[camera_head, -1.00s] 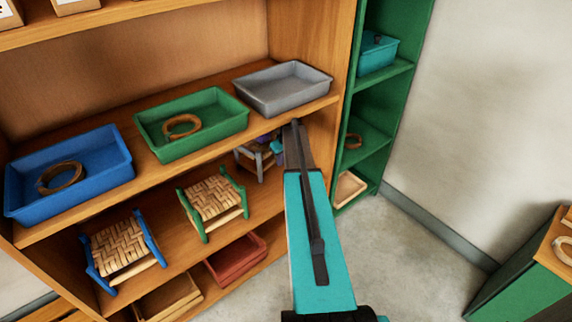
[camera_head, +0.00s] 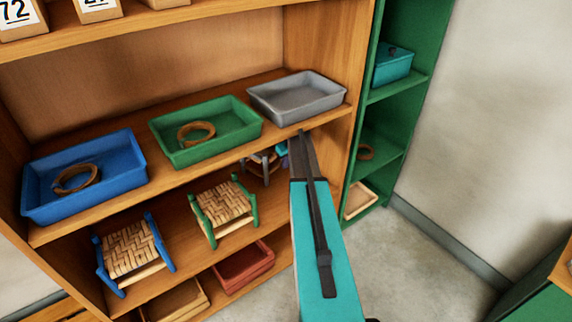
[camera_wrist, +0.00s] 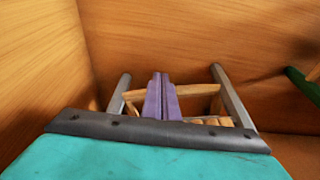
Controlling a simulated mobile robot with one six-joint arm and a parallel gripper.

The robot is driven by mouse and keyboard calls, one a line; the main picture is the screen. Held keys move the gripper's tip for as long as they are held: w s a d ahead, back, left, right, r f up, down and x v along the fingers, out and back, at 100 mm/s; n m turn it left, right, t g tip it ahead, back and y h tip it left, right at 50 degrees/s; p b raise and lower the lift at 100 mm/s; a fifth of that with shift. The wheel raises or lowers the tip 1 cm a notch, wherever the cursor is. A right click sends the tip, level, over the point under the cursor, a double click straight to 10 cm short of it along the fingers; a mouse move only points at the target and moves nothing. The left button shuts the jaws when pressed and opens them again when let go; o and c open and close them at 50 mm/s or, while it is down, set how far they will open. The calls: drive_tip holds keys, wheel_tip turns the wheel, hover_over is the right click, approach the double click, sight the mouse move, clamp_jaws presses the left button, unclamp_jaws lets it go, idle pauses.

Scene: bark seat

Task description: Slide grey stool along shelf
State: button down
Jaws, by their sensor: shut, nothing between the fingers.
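The grey stool (camera_head: 259,165) stands on the middle shelf (camera_head: 186,251), near its right end and under the grey tray. My arm covers part of it in the head view. In the wrist view the stool's grey posts (camera_wrist: 232,97) stand on both sides of my gripper (camera_wrist: 162,78), with wooden rungs between. The purple fingers are shut with nothing between them and overlap the stool's frame. I cannot tell whether they touch it. In the head view only a bit of my gripper (camera_head: 282,149) shows beside the stool.
A green stool (camera_head: 252,209) and a blue stool (camera_head: 163,243) stand left on the same shelf. Blue, green and grey (camera_head: 298,114) trays sit on the board above. The shelf's right side wall is close. A green cabinet (camera_head: 401,112) stands beyond.

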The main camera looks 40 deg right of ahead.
drive_tip(key=shift+s+r, duration=0.15)
drive_tip(key=shift+r, duration=0.45)
drive_tip(key=shift+s+a+f+b, duration=0.1)
drive_tip(key=shift+s+a+b, duration=0.15)
drive_tip(key=shift+s, duration=2.75)
drive_tip(key=shift+s+a+b, duration=0.1)
drive_tip(key=shift+s+a, duration=0.1)
drive_tip(key=shift+s, duration=2.75)
